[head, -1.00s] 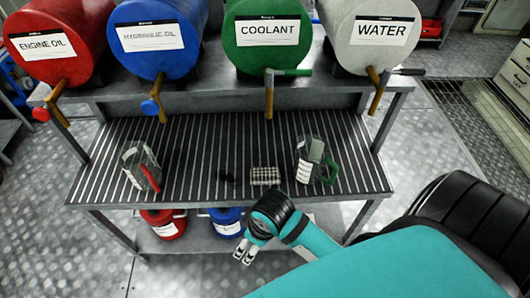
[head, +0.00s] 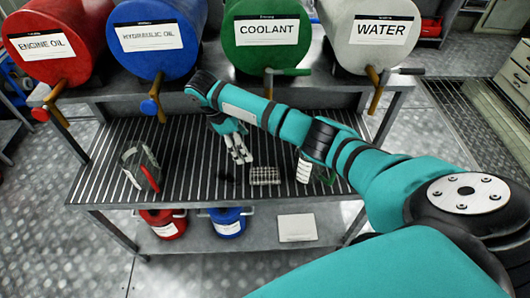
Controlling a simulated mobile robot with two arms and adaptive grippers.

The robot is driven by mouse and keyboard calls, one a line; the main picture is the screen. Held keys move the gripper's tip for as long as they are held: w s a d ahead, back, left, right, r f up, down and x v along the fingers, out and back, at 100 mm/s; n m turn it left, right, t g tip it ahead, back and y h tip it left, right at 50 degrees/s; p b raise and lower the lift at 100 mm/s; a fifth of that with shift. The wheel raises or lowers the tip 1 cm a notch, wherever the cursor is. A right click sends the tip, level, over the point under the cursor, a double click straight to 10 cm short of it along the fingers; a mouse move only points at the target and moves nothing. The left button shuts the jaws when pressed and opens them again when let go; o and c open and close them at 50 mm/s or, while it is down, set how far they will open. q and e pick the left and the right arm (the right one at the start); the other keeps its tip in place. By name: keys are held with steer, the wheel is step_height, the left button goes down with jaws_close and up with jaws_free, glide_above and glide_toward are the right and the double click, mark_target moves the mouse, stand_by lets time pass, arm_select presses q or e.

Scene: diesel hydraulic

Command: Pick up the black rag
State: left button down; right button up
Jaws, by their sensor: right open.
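A small dark patch, which looks like the black rag (head: 228,176), lies on the slatted shelf (head: 100,180) near its front middle. It is hard to make out against the dark slats. My right gripper (head: 242,160) points down over the shelf, just above and slightly right of the dark patch in the picture. Its fingers are open with nothing between them. I cannot tell the exact height above the shelf. My left gripper is not in view.
A small checkered item (head: 265,176) lies right of the patch. A jug with a red handle (head: 141,167) stands left; another jug (head: 304,170) is partly behind my arm. Drums line the upper shelf, including a green COOLANT drum (head: 267,38). Red and blue cans stand below.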

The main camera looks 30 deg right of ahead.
steer(key=b, duration=0.4)
glide_toward(264, 171)
steer(key=shift+s+f, duration=0.25)
steer(key=shift+s, duration=0.1)
steer(key=x, duration=0.3)
steer(key=shift+s+d+f+p, duration=0.1)
steer(key=shift+d+f+p, duration=0.15)
steer(key=shift+p, duration=0.15)
steer(key=shift+w+p+x, duration=0.15)
steer(key=shift+x, duration=1.35)
steer(key=shift+w+p+x, duration=0.1)
steer(key=shift+p+x, duration=0.05)
steer(key=shift+x, duration=1.4)
steer(key=shift+f, duration=0.2)
steer(key=c, duration=1.3)
